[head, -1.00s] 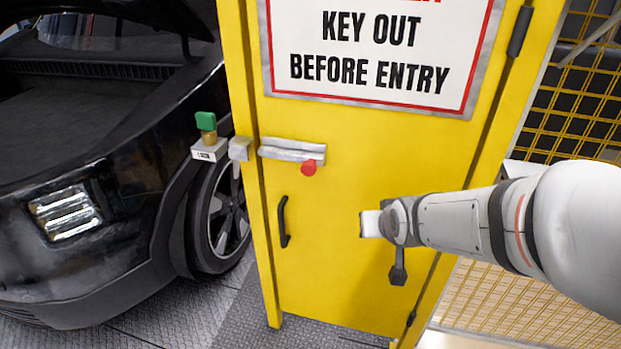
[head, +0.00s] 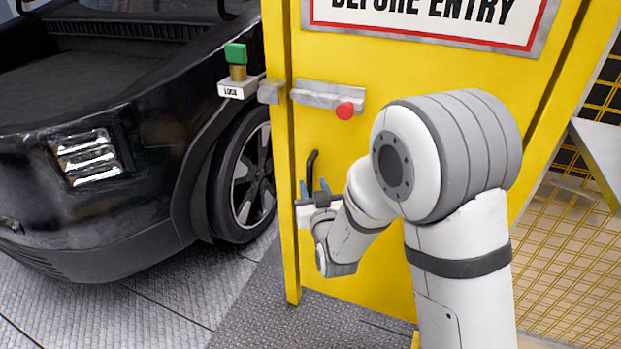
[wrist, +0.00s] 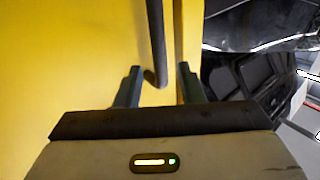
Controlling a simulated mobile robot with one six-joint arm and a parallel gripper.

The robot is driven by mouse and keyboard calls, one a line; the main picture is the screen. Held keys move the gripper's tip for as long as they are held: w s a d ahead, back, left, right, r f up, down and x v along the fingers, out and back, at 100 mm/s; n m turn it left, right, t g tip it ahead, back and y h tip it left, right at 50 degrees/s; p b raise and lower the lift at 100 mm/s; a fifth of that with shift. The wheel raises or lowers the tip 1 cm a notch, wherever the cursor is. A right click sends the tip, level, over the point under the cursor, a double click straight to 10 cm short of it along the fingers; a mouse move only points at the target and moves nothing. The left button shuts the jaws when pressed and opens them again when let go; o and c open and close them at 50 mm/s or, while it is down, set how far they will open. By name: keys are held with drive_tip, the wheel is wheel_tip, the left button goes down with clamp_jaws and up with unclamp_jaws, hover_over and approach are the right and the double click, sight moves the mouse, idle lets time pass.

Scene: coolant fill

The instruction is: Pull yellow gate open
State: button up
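The yellow gate (head: 385,135) stands upright and looks closed in its frame. Its black vertical handle (head: 311,168) is near the gate's left edge, partly hidden by my gripper in the head view. My gripper (head: 315,187) is at the handle's lower part. In the wrist view my gripper (wrist: 157,82) is open, with one finger on each side of the black handle (wrist: 157,45). I cannot tell whether either finger touches it. Above, a grey bolt with a red knob (head: 345,110) is on the gate, apart from the grey catch (head: 270,91) on the post.
A black car (head: 95,130) stands close on the left. A green-topped key on a small labelled box (head: 238,72) sits beside the post. A warning sign (head: 440,25) is on the gate. Yellow mesh fencing (head: 570,240) is at right. Grey textured floor (head: 230,290) is clear in front.

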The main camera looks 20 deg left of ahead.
sight(311, 177)
drive_tip(key=x, duration=0.5)
clamp_jaws()
idle(0.3)
